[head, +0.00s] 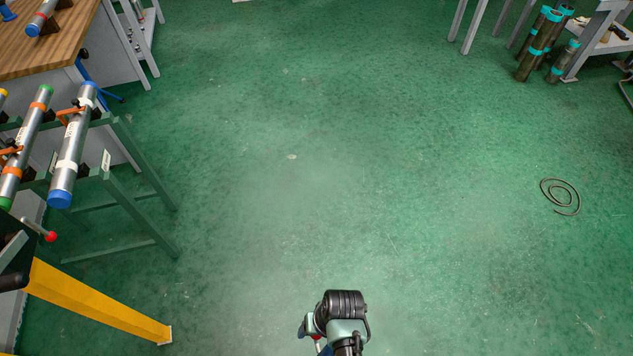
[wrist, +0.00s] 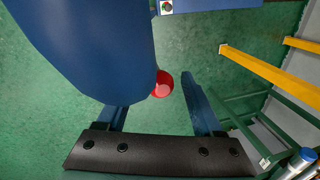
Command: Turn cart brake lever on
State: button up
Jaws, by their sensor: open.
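A round red knob (wrist: 162,84), which looks like the end of the brake lever, shows in the wrist view beside a large blue rounded form (wrist: 85,45). The lever's shaft is hidden. My gripper (wrist: 157,82) is open; its right blue finger is clear, and its left finger is partly covered by the blue form. The knob appears between the fingers in the picture; I cannot tell its depth or any contact. In the head view a small red spot (head: 317,338) shows beside my arm at the bottom edge. I cannot make out the cart or the lever's position.
At left, a green rack (head: 140,185) holds several capped pipes, near a yellow-legged stand (head: 95,300) with a red-ball handle (head: 50,236). A wooden-topped bench (head: 60,50) stands behind. A hose coil (head: 561,196) lies at right. The middle floor is clear.

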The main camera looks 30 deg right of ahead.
grip_shut()
dwell(0.4)
dwell(1.1)
